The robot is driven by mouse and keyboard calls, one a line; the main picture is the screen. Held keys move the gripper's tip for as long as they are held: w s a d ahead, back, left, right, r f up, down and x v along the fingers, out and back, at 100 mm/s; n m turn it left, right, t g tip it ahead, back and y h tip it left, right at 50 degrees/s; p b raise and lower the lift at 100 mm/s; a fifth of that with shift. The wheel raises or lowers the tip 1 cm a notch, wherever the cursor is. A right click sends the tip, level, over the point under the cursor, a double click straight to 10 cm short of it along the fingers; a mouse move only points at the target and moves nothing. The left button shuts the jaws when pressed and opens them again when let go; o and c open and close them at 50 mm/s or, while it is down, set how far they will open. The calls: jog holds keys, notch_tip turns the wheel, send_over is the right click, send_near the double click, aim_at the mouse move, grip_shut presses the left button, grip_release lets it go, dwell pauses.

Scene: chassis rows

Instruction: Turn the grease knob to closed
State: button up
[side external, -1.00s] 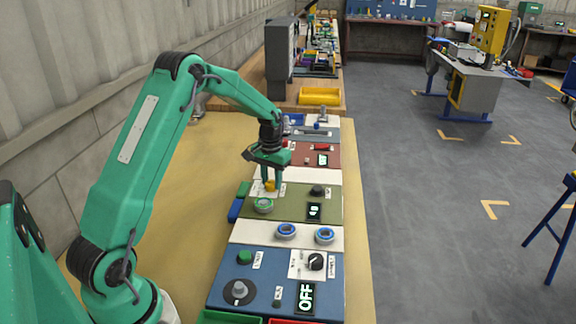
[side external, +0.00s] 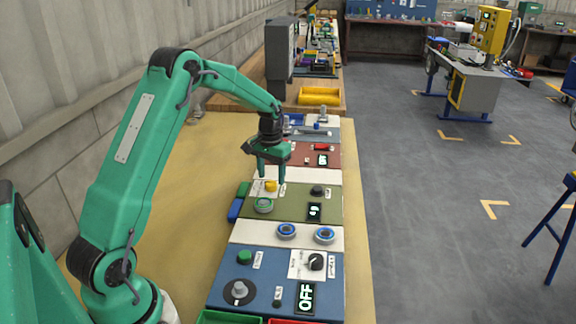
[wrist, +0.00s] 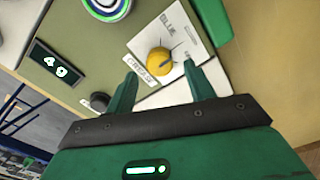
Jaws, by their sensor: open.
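The yellow knob (side external: 271,186) stands on a white plate on the olive panel. In the wrist view the yellow knob (wrist: 159,61) sits on the plate (wrist: 178,30) beside a label that seems to read GREASE (wrist: 141,72). Thin dark marks lie beside the knob; its exact setting cannot be read. My gripper (side external: 272,178) is open and empty, just above and behind the knob in the side view. In the wrist view the open fingers of my gripper (wrist: 161,84) point toward the knob, with a gap between tips and knob.
A blue panel (side external: 225,285) is nearer. A red panel (side external: 303,153) lies behind. Bare tabletop (side external: 190,200) is at left.

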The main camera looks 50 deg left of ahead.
aim_at(272, 183)
jog(key=shift+r, duration=2.9)
jog(key=s+d+r+m+t, duration=0.2)
jog(key=s+d+r+t, duration=0.1)
jog(key=s+d+r, duration=0.9)
jog(key=s+d+m+t, duration=0.2)
jog(key=s+d, duration=0.6)
jog(key=s, duration=0.6)
jog(key=shift+d+r+t, duration=0.25)
jog(key=shift+t, duration=0.05)
